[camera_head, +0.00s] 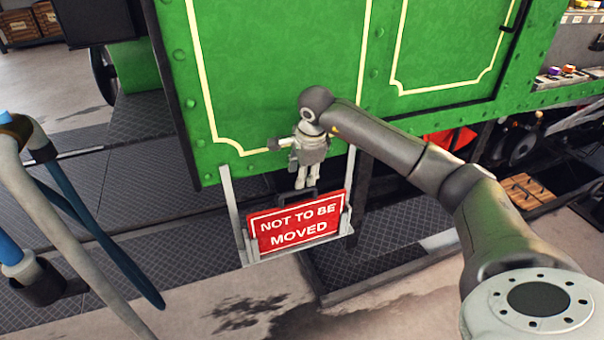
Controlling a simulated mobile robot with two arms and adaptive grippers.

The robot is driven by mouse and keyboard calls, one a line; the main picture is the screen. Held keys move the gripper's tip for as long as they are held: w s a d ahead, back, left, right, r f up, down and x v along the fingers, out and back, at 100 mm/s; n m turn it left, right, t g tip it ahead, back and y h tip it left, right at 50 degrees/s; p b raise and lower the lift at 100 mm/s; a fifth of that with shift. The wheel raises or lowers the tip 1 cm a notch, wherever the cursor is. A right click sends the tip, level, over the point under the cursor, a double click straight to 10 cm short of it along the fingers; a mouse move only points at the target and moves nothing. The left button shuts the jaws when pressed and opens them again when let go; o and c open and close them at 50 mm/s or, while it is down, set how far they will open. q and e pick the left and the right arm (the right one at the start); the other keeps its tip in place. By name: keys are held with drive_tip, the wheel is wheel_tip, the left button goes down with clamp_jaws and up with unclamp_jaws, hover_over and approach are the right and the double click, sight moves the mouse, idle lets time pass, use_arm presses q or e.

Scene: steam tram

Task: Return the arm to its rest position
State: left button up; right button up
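My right arm comes in from the lower right and bends down in front of the green tram side (280,60). Its gripper (307,184) points downward just above the dark handle (318,199) of a red sign reading "NOT TO BE MOVED" (298,226). The two fingertips are close together. I cannot tell if they are apart or shut, or if they touch the handle. The sign sits upright, slightly tilted, in a pale metal holder (348,226) on the tram side. My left gripper is not in view.
Grey and blue curved pipes (75,205) stand at the left. A dark patterned step (380,245) runs below the tram. Wheels and rods (525,140) show under it at right. Wooden crates (30,22) stand at the far left. The floor in front is clear.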

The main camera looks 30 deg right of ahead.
idle(0.4)
wheel_tip(320, 180, up, 5)
drive_tip(key=p, duration=0.5)
drive_tip(key=a+f+m+t+y+p, duration=0.1)
drive_tip(key=a+f+m+t+y, duration=0.1)
drive_tip(key=a+f+m+y, duration=0.65)
drive_tip(key=a+f+m+t+y+p, duration=0.1)
drive_tip(key=a+f+m+y, duration=0.4)
drive_tip(key=a, duration=0.7)
drive_tip(key=s+d+f+m+t+h, duration=0.3)
drive_tip(key=f+m, duration=0.6)
drive_tip(key=s+d+f+m+t+h, duration=0.2)
drive_tip(key=d+f+m+h, duration=0.15)
drive_tip(key=f+m, duration=0.6)
drive_tip(key=s+d+f+m+g+h+p, duration=0.1)
drive_tip(key=s+d+f+m+g+h, duration=0.2)
drive_tip(key=s+f+m+h, duration=0.7)
drive_tip(key=s+a+f+m+g+y, duration=0.1)
drive_tip(key=s+f, duration=0.3)
drive_tip(key=s, duration=0.8)
drive_tip(key=s+a+f+m+g+y, duration=0.1)
drive_tip(key=s+f+m+g, duration=0.2)
drive_tip(key=s, duration=0.8)
drive_tip(key=s+f+m+g+y, duration=0.1)
drive_tip(key=s+f+m+g, duration=0.2)
drive_tip(key=s, duration=0.9)
wheel_tip(320, 180, down, 3)
drive_tip(key=shift+s+a+f+y+p, duration=0.1)
drive_tip(key=shift+s+a+y+p, duration=0.2)
drive_tip(key=shift+a+p, duration=0.15)
